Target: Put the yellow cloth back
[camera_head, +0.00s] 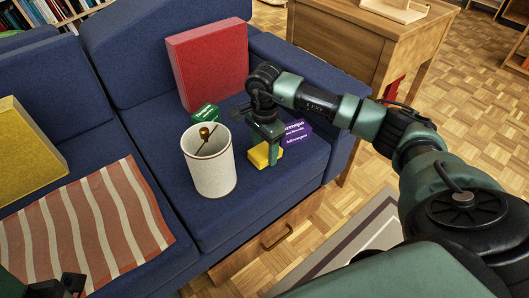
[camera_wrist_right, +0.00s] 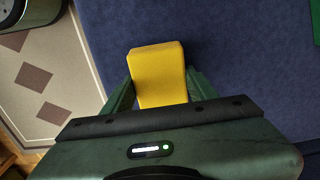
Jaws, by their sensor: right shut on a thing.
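The yellow cloth (camera_head: 259,158) is a small, block-like yellow piece at the blue sofa seat, right of a white bin. My right gripper (camera_head: 271,157) reaches down over the seat and is shut on the cloth. In the right wrist view the cloth (camera_wrist_right: 158,75) sits between the two green fingers, with blue fabric behind it. I cannot tell whether it touches the seat. Part of my left arm's end (camera_head: 58,286) shows at the bottom left edge; its fingers cannot be made out clearly.
The white bin (camera_head: 210,172) holds a gold-topped stick. A green box (camera_head: 205,114) and a purple box (camera_head: 296,133) lie close by. A red cushion (camera_head: 208,65), a yellow cushion (camera_head: 28,150) and a striped blanket (camera_head: 85,225) are on the sofa. A wooden desk (camera_head: 365,40) stands behind.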

